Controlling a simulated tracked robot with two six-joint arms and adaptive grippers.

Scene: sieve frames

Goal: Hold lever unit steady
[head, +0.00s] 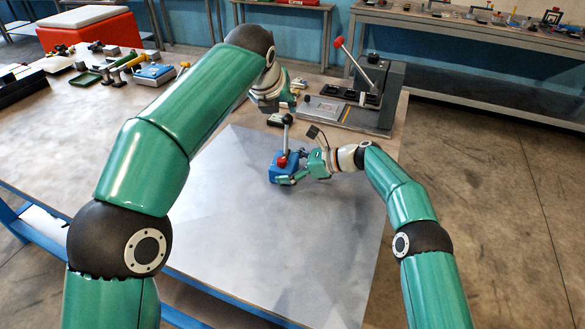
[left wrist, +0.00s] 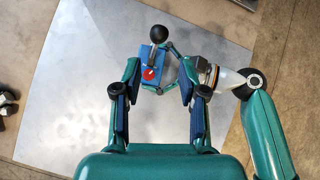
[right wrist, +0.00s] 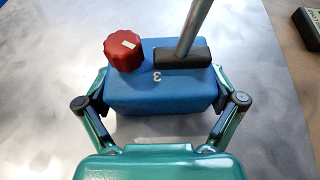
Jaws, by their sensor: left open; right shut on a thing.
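The lever unit (head: 284,168) is a blue block with a red knob, a dark slot piece and a grey lever with a black ball tip. It sits on the grey metal sheet (head: 220,210). My right gripper (right wrist: 162,100) is shut on the block, one finger on each side; a "3" shows on its top. In the left wrist view the lever unit (left wrist: 153,70) lies beyond my open left gripper (left wrist: 157,100), the black ball nearest the camera.
A grey machine with a red-knobbed lever (head: 378,90) stands behind the sheet. Several small tools and parts, among them a green tray (head: 86,79), lie at the table's back left. A red box with a white top (head: 90,28) is farther back. The sheet's front is clear.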

